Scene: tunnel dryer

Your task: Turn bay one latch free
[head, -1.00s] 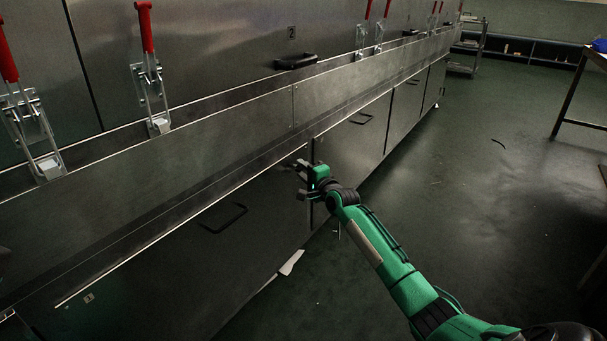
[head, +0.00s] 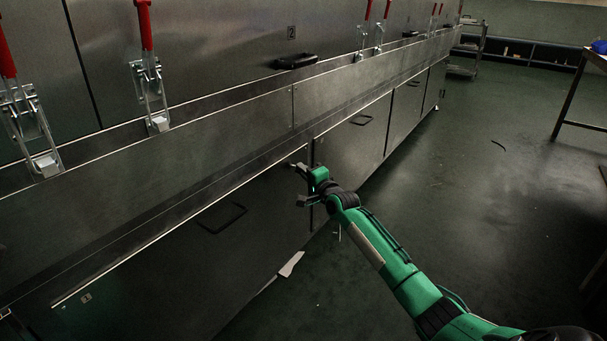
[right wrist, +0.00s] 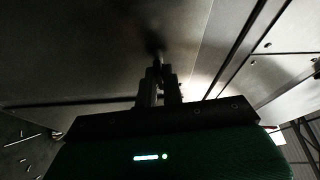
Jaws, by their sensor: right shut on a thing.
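My right gripper (head: 299,184) is at the right edge of the lower dark panel marked 1 (head: 150,262), beside the seam with the panel to its right. The right wrist view shows its two fingers (right wrist: 159,80) close together, shut on a small dark part, which looks like the bay one latch (right wrist: 155,50). The latch is mostly hidden by the fingers and deep shadow, so its angle cannot be told. The panel looks closed, with a dark bar handle (head: 222,218) at its middle. My left gripper is not in view.
Red-handled toggle clamps (head: 150,75) stand along the ledge above. A black handle (head: 296,61) sits under the number 2 plate. The green floor to the right is open, with a table (head: 575,95) beyond.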

